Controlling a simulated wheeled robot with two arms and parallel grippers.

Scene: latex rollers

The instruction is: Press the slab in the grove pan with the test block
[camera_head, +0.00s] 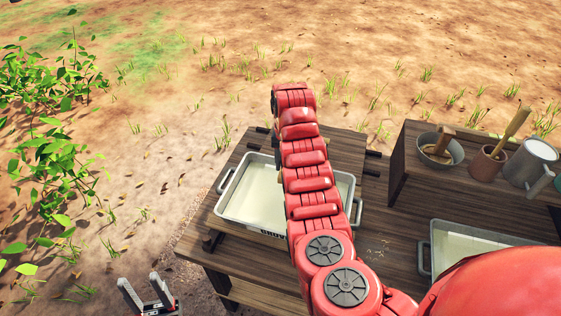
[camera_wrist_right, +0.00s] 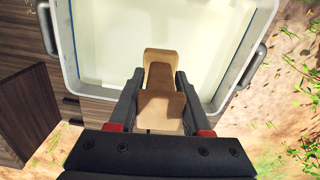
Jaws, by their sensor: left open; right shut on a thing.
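The pan under my right arm (camera_head: 222,208) is a grey metal tray with side handles, on the left wooden table. A pale cream slab (camera_head: 257,195) fills it, partly hidden by my arm. In the right wrist view, the slab (camera_wrist_right: 105,50) and the pan's rim (camera_wrist_right: 66,48) lie beyond the fingers. My right gripper (camera_wrist_right: 160,80) is shut on the tan wooden test block (camera_wrist_right: 158,70), held over the pan's near side. I cannot tell whether the block touches the slab. My left gripper (camera_head: 148,297) is open and empty at the bottom left, away from the table.
A second pan (camera_head: 428,262) with pale contents sits on the right. A raised wooden shelf (camera_head: 415,160) holds a bowl (camera_head: 455,158), a brown pot (camera_head: 485,165) and a grey jug (camera_head: 532,165). Leafy plants (camera_head: 45,160) grow at left.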

